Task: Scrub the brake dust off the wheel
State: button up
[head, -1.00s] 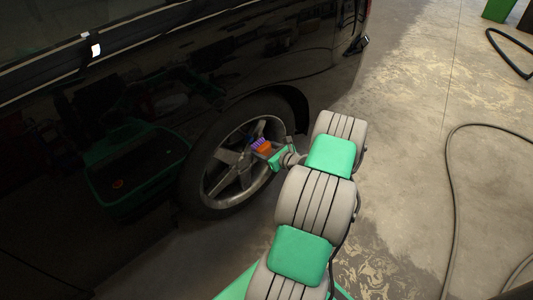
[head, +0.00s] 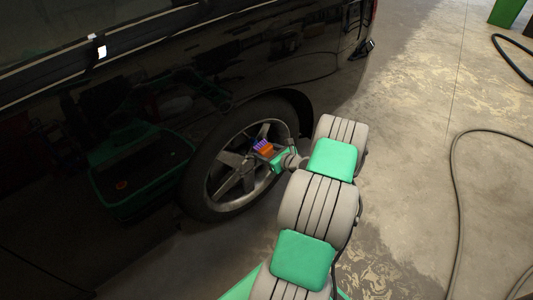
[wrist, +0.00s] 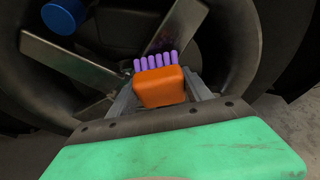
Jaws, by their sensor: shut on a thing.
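The wheel (head: 232,181) is on the side of the black car, dark-tyred with grey metal spokes. In the wrist view, spokes (wrist: 70,62) and the dark rim fill the top. My gripper (wrist: 160,88) is shut on a brush (wrist: 160,88) with an orange body and purple bristles. The bristles face the wheel, near its upper right part in the head view. I cannot tell whether they touch a spoke. A blue round thing (wrist: 65,15) shows at the top left of the wrist view, in front of a spoke.
The car body (head: 290,60) stands close behind the wheel and reflects the surroundings. A dark hose (head: 455,200) lies on the concrete floor at the right. A green object (head: 506,12) is at the top right. The floor between is open.

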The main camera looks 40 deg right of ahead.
aim_at(269, 143)
jog(key=shift+w, duration=0.35)
jog(key=shift+d+r+p, duration=0.45)
jog(key=shift+d+r, duration=0.05)
jog(key=shift+r, duration=0.35)
jog(key=shift+d+r+p, duration=0.4)
jog(key=shift+d+r, duration=0.1)
jog(key=shift+r, duration=0.3)
jog(key=shift+d+r+p, duration=0.5)
jog(key=shift+d+r, duration=0.1)
jog(key=shift+r, duration=0.25)
jog(key=shift+d+r+p, duration=0.45)
jog(key=shift+d+r, duration=0.15)
jog(key=shift+r, duration=0.25)
jog(key=shift+w+a+f+b, duration=0.1)
jog(key=shift+a+f+b, duration=0.2)
jog(key=shift+a+f, duration=0.35)
jog(key=shift+a+f+b, duration=0.3)
jog(key=shift+a+f, duration=0.05)
jog(key=shift+f, duration=0.55)
jog(key=shift+a+f+b, duration=0.3)
jog(key=shift+a+f, duration=0.4)
jog(key=shift+f, duration=0.2)
jog(key=shift+a+f+b, duration=0.3)
jog(key=shift+a+f, duration=0.35)
jog(key=shift+f, duration=0.2)
